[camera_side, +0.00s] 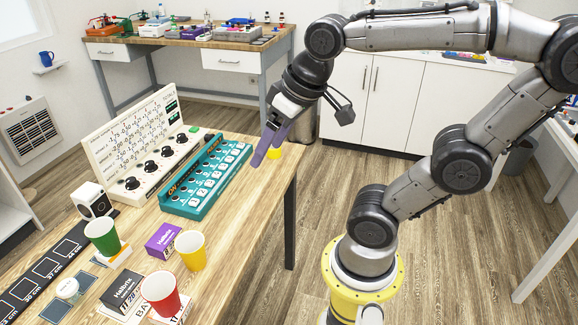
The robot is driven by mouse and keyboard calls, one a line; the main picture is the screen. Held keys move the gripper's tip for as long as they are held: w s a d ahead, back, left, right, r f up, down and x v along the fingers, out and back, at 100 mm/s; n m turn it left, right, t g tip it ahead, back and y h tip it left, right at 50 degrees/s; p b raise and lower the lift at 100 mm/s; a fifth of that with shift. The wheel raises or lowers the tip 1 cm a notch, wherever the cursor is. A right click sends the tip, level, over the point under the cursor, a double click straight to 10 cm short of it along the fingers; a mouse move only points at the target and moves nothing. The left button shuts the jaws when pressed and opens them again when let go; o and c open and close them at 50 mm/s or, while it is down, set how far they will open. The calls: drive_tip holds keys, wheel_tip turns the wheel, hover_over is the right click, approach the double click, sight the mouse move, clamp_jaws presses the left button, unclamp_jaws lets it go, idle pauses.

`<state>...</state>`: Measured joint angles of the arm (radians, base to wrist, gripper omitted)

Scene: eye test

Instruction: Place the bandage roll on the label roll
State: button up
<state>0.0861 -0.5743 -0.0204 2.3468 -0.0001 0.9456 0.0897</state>
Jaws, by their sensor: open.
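A small white round roll (67,288), which looks like the bandage roll, lies on a dark printed mat at the left front of the wooden table. A white block-like thing with a dark round face (95,201) stands farther back beside the white panel; I cannot tell whether it is the label roll. My gripper (268,150), with purple fingers, is open and high at the table's right edge, well away from both.
Green (102,236), yellow (191,251) and red (160,293) cups stand near the front, with a purple box (163,240) and a black box (122,291) among them. A teal switch panel (207,176) and a white knob panel (145,142) stand behind. The table's right strip is bare.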

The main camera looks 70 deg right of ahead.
drive_tip(key=s+f, duration=0.1)
drive_tip(key=s+a+f+n, duration=0.1)
drive_tip(key=s+f+n, duration=0.1)
drive_tip(key=s, duration=0.1)
drive_tip(key=shift+a+t, duration=0.3)
drive_tip(key=shift+a, duration=0.1)
